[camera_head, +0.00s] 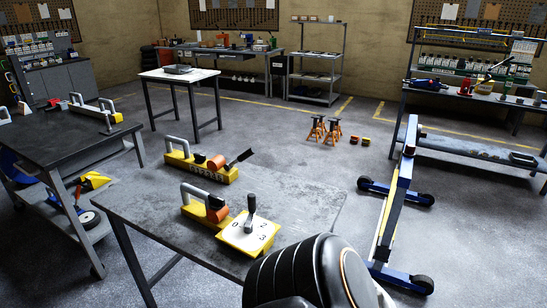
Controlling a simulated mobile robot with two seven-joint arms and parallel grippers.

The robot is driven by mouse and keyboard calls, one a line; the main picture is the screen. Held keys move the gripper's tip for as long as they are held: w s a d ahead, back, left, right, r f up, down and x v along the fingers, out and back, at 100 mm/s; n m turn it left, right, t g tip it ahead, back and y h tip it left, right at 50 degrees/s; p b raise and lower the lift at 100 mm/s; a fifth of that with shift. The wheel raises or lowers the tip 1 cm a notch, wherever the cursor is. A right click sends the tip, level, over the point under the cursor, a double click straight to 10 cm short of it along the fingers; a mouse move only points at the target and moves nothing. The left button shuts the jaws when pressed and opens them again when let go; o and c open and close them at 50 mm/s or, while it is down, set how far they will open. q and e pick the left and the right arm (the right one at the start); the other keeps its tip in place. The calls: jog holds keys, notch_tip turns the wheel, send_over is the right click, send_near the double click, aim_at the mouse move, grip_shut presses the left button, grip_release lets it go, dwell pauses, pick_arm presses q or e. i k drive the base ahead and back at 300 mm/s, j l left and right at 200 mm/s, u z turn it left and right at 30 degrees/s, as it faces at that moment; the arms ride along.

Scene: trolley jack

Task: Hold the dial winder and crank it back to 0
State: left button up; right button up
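The dial winder is a grey upright lever (251,208) on a cream square dial plate (236,236) with dark numerals, a 2 and a 3 among them. The lever stands close to upright near the plate's back edge; the exact number it marks is too small to tell. The plate is at the front of a yellow base with an orange block (216,209) and a grey loop handle (191,190). This unit rests on the dark worktable (150,215). Nothing grips the lever. Neither of my grippers is in view.
A second yellow unit (200,168) with a dark lever sits at the worktable's back edge. A large black rounded part hides the table's near right corner. A blue jack or hoist frame (404,180) stands right; orange jack stands (326,129) stand on the floor behind.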

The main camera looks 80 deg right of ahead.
aim_at(248, 226)
jog(key=i+z, duration=0.2)
jog(key=z, duration=0.25)
jog(key=i+z, duration=0.2)
jog(key=z, duration=0.25)
jog(key=i+j+z, duration=0.2)
jog(key=z, duration=0.2)
jog(key=i+j+z, duration=0.1)
jog(key=z, duration=0.3)
jog(key=i+j+z, duration=0.2)
jog(key=z, duration=0.2)
jog(key=i+j+z, duration=0.15)
jog(key=z, duration=0.3)
